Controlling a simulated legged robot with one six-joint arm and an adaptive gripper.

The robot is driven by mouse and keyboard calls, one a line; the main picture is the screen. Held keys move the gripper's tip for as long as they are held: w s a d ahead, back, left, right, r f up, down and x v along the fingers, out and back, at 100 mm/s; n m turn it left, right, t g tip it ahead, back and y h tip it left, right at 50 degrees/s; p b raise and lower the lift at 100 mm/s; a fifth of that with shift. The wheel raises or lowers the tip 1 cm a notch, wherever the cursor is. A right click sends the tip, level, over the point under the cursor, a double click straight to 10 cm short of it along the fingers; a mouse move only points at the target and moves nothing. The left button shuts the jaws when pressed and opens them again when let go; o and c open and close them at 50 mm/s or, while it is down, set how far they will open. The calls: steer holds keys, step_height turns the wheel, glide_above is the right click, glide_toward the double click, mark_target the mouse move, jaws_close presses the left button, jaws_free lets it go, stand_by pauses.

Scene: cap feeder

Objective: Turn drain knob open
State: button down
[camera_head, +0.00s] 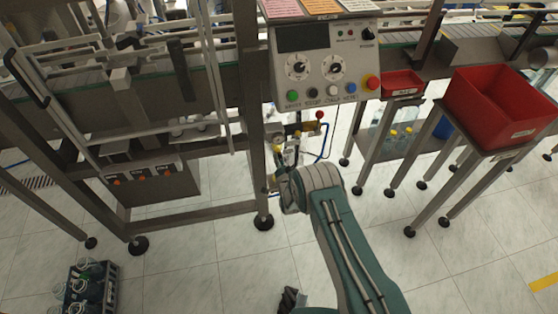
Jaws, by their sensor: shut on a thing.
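A small assembly of valves and fittings (297,135) hangs below the control panel, beside the machine's leg. It has a red ball-shaped knob (319,114), yellow parts, a gauge-like dark round piece and a blue tube (328,143). I cannot tell which part is the drain knob, or how far it is turned. My grey and teal arm reaches up from the bottom of the picture to just below this assembly. Its rounded grey joint hides what lies behind it.
A control panel (318,62) with dials and buttons juts out above. A machine leg (252,130) stands close on the left. A red bin (500,105) rests on a stand at the right. A dark crate of bottles (92,290) sits at lower left.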

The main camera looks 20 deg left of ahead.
steer(key=m, duration=0.4)
steer(key=shift+w+d+m, duration=0.1)
steer(key=shift+d+m, duration=0.05)
steer(key=shift+m, duration=0.15)
steer(key=shift+f+m, duration=0.1)
steer(key=shift+m, duration=0.5)
steer(key=shift+d+f, duration=0.1)
steer(key=shift+c, duration=2.2)
jaws_free()
steer(key=v, duration=1.2)
